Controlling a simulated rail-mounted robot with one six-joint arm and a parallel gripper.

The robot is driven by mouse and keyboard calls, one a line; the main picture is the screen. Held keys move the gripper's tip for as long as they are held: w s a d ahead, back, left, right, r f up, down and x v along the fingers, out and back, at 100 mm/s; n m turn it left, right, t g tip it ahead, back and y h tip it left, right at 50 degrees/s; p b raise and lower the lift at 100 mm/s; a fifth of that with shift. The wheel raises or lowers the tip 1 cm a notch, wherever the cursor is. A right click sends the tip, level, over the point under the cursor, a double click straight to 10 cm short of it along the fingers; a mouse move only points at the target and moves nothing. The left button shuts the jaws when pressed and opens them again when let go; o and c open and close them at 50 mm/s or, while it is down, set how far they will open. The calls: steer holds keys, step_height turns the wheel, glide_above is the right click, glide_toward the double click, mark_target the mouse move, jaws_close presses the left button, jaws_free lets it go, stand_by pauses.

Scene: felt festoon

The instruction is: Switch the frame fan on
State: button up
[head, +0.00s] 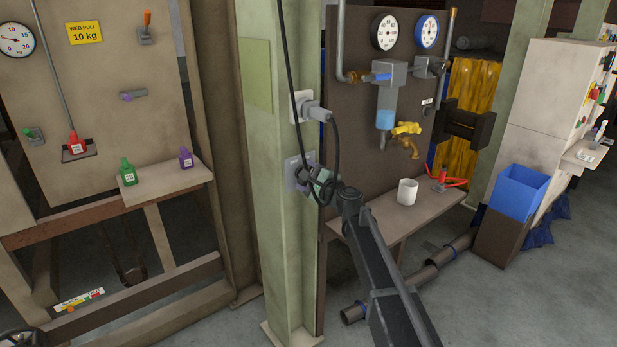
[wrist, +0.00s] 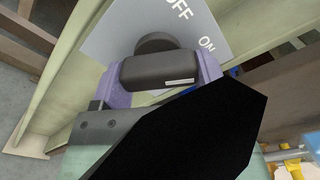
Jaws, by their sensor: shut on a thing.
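A grey switch plate (head: 291,173) is fixed on the pale green column (head: 272,230), below a plugged-in socket. In the wrist view the plate (wrist: 108,42) carries the words OFF and ON, OFF at the top and ON to its right. A dark knob (wrist: 150,72) stands out from it, with a short white mark near its right end. My gripper (head: 316,181) is at the plate. Its lavender fingers are shut on the knob, one at each end in the wrist view. Which word the mark points to I cannot tell. The fan is not recognisable in either view.
A plug (head: 316,111) sits in the socket above, and its dark cable hangs close by my gripper. A shelf with a white mug (head: 407,191) is to the right. A bench panel with small bottles stands at left. Open floor lies below right.

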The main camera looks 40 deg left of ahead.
steer(key=o, duration=0.9)
steer(key=shift+o, duration=0.2)
steer(key=shift+d, duration=0.1)
steer(key=v, duration=1)
steer(key=shift+d, duration=0.35)
